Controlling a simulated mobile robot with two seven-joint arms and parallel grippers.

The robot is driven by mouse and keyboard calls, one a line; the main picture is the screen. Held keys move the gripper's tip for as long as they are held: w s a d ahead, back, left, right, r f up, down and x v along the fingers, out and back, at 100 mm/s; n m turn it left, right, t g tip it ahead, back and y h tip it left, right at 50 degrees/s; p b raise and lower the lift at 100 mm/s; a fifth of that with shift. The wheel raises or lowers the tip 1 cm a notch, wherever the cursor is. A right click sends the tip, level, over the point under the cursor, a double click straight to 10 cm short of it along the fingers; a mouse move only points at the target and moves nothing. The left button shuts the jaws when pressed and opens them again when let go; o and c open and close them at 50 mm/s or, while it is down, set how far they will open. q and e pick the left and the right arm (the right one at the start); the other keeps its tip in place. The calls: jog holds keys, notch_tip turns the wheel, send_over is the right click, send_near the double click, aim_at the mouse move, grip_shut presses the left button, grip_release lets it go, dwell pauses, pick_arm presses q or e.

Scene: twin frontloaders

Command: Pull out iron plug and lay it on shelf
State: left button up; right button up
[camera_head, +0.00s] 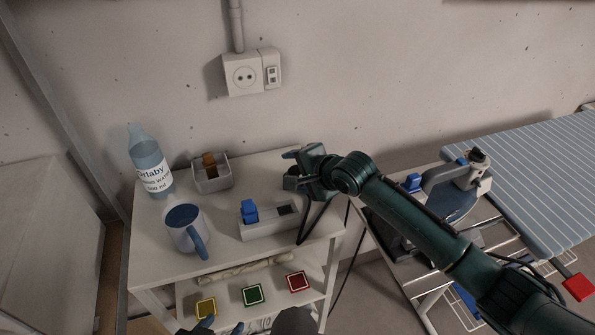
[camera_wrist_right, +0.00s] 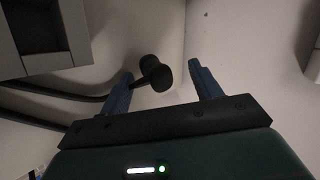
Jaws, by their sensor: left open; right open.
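The black iron plug (camera_wrist_right: 155,74) shows in the right wrist view, out of the socket strip, against the white shelf top. I cannot tell whether it rests on the surface. My right gripper (camera_wrist_right: 164,82) is open, with the plug between its blue fingers and its cable by the left finger. In the head view the right gripper (camera_head: 292,168) is over the shelf's (camera_head: 155,262) right back corner and hides the plug. The white socket strip (camera_head: 262,226) lies on the shelf, with a dark socket at its right end. My left gripper (camera_head: 220,328) is open at the bottom edge, partly cut off.
A blue plug-like piece (camera_head: 249,211) stands on the strip. A mug (camera_head: 185,232), bottle (camera_head: 150,170) and small bin (camera_head: 212,181) occupy the shelf's left side. Black cables hang at its right edge. The iron (camera_head: 455,190) and ironing board (camera_head: 530,175) are at the right.

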jog(key=shift+s+d+f, duration=0.1)
jog(key=shift+s+f, duration=0.1)
jog(key=shift+f, duration=0.25)
jog(key=shift+s, duration=0.1)
jog(key=shift+s+d+r, duration=0.2)
jog(key=shift+d, duration=0.05)
jog(key=r+v, duration=0.1)
jog(key=v, duration=1.1)
